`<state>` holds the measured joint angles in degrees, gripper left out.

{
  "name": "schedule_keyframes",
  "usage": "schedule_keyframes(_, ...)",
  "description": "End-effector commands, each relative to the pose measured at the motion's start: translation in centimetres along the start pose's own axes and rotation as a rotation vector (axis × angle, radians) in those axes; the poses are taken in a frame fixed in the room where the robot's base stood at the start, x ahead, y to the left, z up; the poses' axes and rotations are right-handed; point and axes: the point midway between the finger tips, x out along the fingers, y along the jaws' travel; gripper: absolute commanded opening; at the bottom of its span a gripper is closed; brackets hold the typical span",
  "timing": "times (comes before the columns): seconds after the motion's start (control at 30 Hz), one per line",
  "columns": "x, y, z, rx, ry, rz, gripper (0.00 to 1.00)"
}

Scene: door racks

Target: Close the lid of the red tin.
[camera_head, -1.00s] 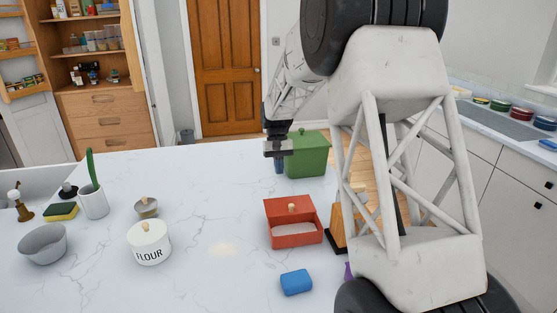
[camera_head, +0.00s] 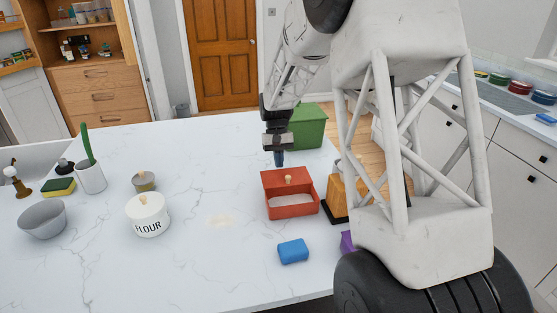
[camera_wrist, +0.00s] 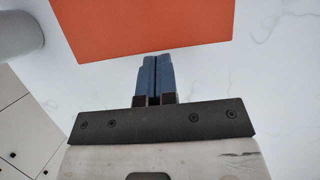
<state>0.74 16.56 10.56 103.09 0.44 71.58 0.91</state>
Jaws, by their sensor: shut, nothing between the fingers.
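The red tin (camera_head: 291,211) stands on the white counter, right of centre in the head view. It is open, with pale contents showing at the front. My gripper (camera_head: 279,160) is shut and empty, pointing down just behind and above the lid. In the wrist view the blue fingertips (camera_wrist: 155,62) lie beside the edge of a plain red surface (camera_wrist: 140,25), likely the lid. Contact is not clear.
A green box (camera_head: 308,128) stands behind the tin, close to my gripper. A blue block (camera_head: 293,251) lies in front, a purple object (camera_head: 347,241) and an orange-brown object (camera_head: 339,196) to the right.

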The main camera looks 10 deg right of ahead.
Motion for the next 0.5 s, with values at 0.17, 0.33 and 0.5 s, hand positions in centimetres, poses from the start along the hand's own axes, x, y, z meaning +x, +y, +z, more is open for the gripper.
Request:
schedule_keyframes(0.17,0.0,0.0,0.0,0.0,0.0,0.0,0.0)
schedule_keyframes(0.33,0.2,0.0,0.6,0.0,0.0,0.0,0.0)
schedule_keyframes(0.5,0.8,0.0,2.2,0.0,0.0,0.0,0.0)
